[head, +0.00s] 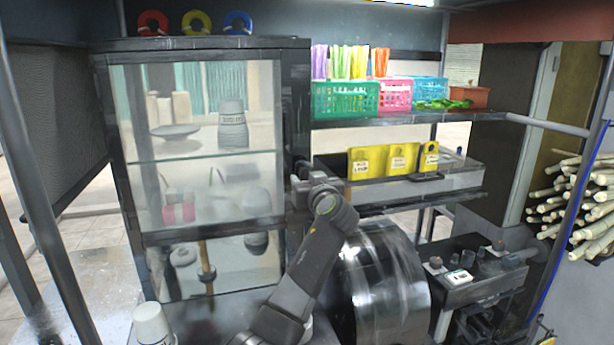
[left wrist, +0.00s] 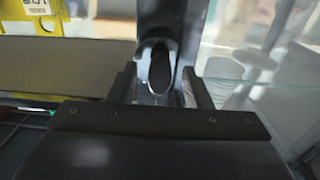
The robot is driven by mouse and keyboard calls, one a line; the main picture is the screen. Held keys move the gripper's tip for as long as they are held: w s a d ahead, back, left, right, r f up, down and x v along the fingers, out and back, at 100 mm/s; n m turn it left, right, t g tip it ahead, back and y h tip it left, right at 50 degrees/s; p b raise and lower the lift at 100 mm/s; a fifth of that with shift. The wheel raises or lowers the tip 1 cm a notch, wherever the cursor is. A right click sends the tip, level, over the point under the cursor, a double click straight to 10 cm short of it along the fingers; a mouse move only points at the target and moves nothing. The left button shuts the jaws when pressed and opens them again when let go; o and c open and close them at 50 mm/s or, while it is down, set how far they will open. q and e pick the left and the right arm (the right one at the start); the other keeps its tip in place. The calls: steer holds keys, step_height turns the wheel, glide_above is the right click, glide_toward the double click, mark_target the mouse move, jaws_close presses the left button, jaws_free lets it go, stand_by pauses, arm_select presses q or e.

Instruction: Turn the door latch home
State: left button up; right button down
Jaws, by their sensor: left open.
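The glass-fronted cabinet (head: 200,140) stands at left centre in the head view, with a dark frame and its door seemingly closed. My left gripper (head: 299,187) is at the cabinet's right-hand post, partly hidden by my own wrist. In the left wrist view, my left gripper's two fingers (left wrist: 160,92) are apart, one on each side of a dark oval latch (left wrist: 158,65) on the dark post. I cannot tell whether the fingers touch the latch. The latch's angle is unclear, and my gripper hides it in the head view. My right gripper is not in view.
A shelf with a green basket (head: 345,99) and a pink basket (head: 394,95) is right of the cabinet. Yellow cards (head: 403,158) stand below it. A shiny dark drum (head: 385,285) is beside my arm. A white-and-grey cup (head: 153,325) stands front left.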

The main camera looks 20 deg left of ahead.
arm_select(q)
steer(key=shift+w+a, duration=0.1)
steer(key=shift+w, duration=0.1)
steer(key=shift+c, duration=0.7)
steer(key=c, duration=0.8)
steer(key=n+b, duration=1.3)
steer(key=b, duration=0.4)
steer(key=shift+n, duration=0.4)
steer(key=shift+c, duration=0.2)
steer(key=shift+n+b, duration=0.95)
steer(key=shift+n, duration=1.05)
steer(key=shift+r, duration=0.1)
